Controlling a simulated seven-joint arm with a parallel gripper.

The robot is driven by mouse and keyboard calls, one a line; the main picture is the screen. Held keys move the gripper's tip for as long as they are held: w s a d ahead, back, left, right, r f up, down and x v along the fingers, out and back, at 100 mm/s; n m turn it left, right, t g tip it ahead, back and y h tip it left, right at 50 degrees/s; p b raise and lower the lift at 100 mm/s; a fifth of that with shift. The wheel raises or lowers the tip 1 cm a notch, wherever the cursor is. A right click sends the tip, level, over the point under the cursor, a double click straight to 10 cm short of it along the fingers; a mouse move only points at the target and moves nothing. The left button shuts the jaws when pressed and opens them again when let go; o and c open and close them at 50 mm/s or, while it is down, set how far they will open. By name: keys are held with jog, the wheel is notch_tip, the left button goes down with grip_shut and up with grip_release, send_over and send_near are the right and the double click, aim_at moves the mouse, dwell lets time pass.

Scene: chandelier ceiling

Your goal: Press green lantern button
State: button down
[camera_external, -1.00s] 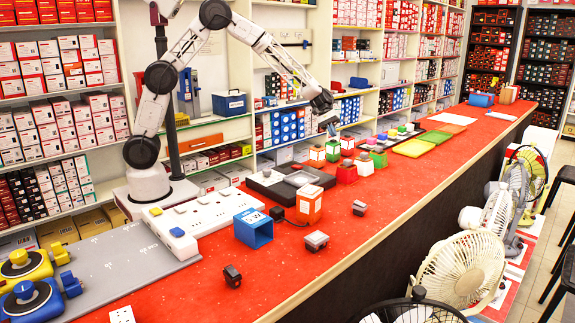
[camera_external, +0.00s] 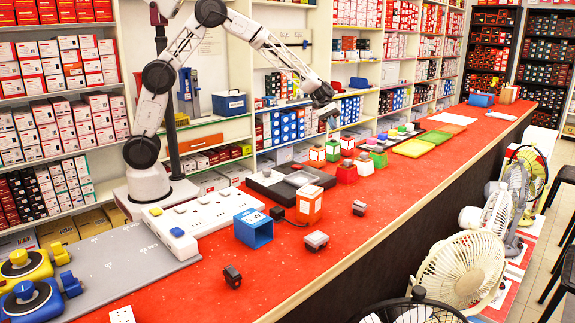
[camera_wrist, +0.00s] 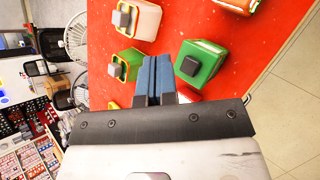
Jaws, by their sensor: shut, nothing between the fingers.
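A green lantern-like box with a pale top (camera_external: 333,151) stands on the red counter in the external view. A second green box with a dark button on top (camera_external: 379,158) stands to its right. In the wrist view, a green box (camera_wrist: 208,58) with a dark button (camera_wrist: 188,66) lies just right of my fingers. Another box with green sides (camera_wrist: 131,58) and a grey button shows to their left. My gripper (camera_external: 332,123) is above the counter near the green lantern-like box. Its blue fingers (camera_wrist: 154,70) are together and empty. Contact with a button cannot be made out.
A red box (camera_external: 347,173) and a white box (camera_external: 364,166) stand close by. An orange-framed lantern (camera_external: 309,204) is nearer the camera. Green and yellow trays (camera_external: 413,148) lie beyond. Fans (camera_external: 460,270) line the counter's right side. The counter's front right is mostly clear.

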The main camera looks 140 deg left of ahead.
jog(key=shift+r, duration=1.45)
